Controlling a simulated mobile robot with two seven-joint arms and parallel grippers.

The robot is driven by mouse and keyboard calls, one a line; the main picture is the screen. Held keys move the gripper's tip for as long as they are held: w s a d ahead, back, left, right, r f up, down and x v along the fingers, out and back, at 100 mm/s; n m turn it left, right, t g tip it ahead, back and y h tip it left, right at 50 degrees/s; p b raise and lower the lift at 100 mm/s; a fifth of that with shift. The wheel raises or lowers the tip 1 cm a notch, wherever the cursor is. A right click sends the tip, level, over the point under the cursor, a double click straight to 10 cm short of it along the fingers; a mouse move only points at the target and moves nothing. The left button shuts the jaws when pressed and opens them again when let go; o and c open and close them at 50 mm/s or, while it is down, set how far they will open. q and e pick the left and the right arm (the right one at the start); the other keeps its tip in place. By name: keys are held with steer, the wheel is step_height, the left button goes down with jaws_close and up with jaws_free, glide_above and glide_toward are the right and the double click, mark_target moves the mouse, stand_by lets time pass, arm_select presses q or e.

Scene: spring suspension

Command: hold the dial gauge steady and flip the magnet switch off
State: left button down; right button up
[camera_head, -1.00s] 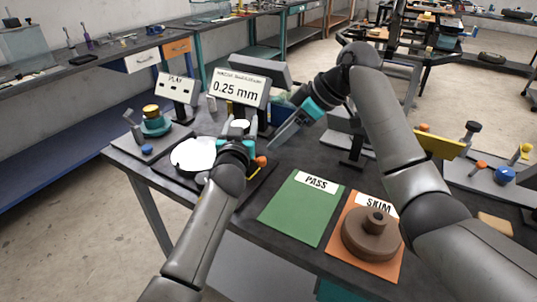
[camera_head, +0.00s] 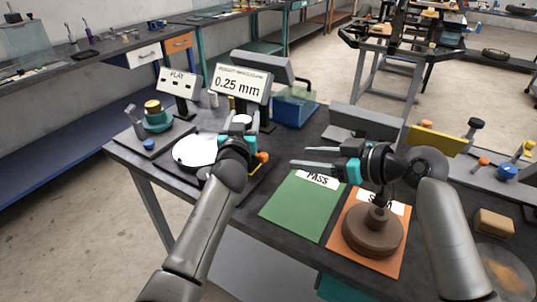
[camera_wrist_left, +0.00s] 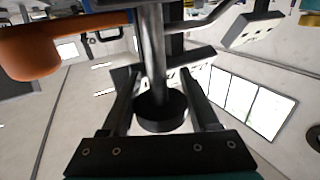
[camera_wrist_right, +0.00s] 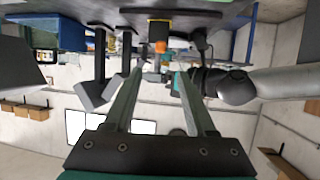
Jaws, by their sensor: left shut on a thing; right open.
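The dial gauge's small white face (camera_head: 242,119) shows just behind my left gripper (camera_head: 233,143). In the left wrist view my left gripper (camera_wrist_left: 160,95) is shut around a black round part (camera_wrist_left: 160,112) on a metal rod, which looks like part of the gauge or its stand. An orange lever (camera_head: 262,157), seemingly the magnet switch, sticks out just right of the left gripper; its setting cannot be told. My right gripper (camera_head: 293,157) is open and empty, to the right of the orange lever and apart from it, pointing left above the green PASS mat (camera_head: 292,212).
A pale round plate (camera_head: 193,150) lies left of the left gripper. A display (camera_head: 238,85) reading 0.25 mm and a PLAY panel (camera_head: 177,84) stand behind. A blue bin (camera_head: 294,108) is at the back. A brown flanged part (camera_head: 372,235) sits on the orange SKIM mat (camera_head: 345,253).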

mark_target(265, 155)
steer(key=x, duration=1.1)
steer(key=shift+w+a+f, duration=0.15)
steer(key=shift+w+a, duration=0.05)
steer(key=shift+c, duration=0.2)
jaws_close()
